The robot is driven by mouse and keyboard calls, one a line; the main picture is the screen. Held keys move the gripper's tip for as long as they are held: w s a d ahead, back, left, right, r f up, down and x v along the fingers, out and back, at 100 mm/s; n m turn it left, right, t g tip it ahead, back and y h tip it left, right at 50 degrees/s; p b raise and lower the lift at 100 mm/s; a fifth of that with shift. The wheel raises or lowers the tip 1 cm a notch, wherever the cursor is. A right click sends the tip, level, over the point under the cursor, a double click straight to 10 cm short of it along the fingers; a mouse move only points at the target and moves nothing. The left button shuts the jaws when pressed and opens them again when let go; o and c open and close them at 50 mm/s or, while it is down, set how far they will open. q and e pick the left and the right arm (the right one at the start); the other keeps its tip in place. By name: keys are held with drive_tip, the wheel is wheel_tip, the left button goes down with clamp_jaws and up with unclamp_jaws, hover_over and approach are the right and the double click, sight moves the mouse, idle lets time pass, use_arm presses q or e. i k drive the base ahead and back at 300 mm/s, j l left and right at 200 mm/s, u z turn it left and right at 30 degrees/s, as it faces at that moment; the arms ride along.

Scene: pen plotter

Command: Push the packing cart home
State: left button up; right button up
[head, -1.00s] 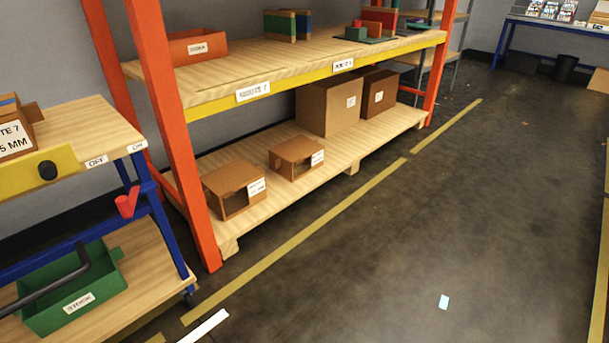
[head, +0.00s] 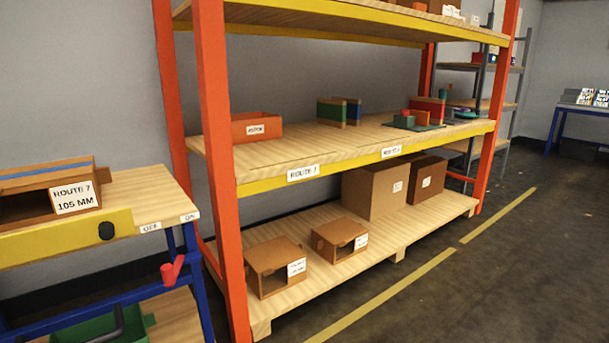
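A red lever (head: 172,270) is on the cart's right end. A green bin (head: 95,330) is on its lower shelf, with a dark bar in front. The cart is cut off by the frame. Neither gripper is in view.
An orange rack (head: 222,200) with wooden shelves stands right of the cart. It holds an orange bin (head: 257,128), green and blue blocks, and several brown boxes. Yellow floor tape (head: 395,291) runs along its front. The dark floor (head: 500,280) at right is clear. A blue table (head: 585,110) stands far right.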

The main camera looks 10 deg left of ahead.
sight(156, 200)
drive_tip(key=u, duration=2.2)
drive_tip(key=i+l+u, duration=0.45)
drive_tip(key=i+l, duration=0.35)
